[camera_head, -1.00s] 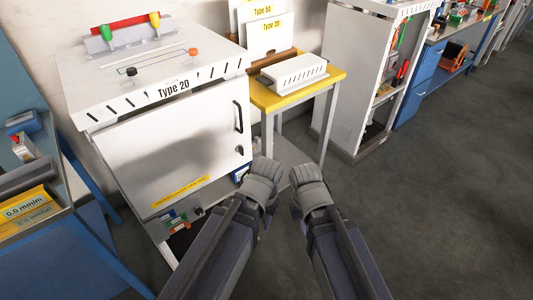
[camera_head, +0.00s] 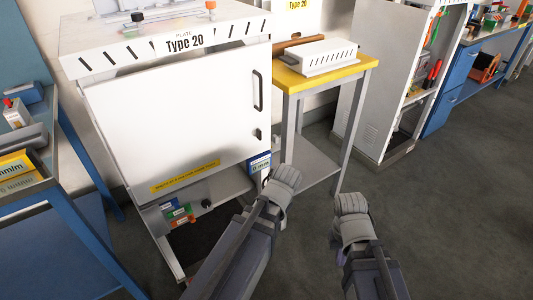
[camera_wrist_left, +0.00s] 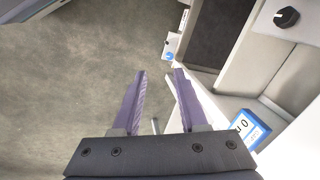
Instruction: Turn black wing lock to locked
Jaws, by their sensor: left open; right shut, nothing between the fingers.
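A small black lock (camera_head: 257,133) sits on the right edge of the white cabinet door (camera_head: 170,120), below the black bar handle (camera_head: 258,91). Its wing angle is too small to tell. My left gripper (camera_wrist_left: 157,85) is open and empty in the left wrist view, above the floor beside the cabinet. In the head view my left gripper (camera_head: 282,183) is right of the cabinet's lower part, apart from the lock. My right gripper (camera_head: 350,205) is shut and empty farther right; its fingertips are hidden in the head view.
A round black knob (camera_head: 207,204) is below the door; a black knob also shows in the left wrist view (camera_wrist_left: 287,17). A blue-white box (camera_head: 259,166) stands at the cabinet's lower right. A yellow-topped table (camera_head: 350,70) is to the right. The floor (camera_head: 430,210) at right is clear.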

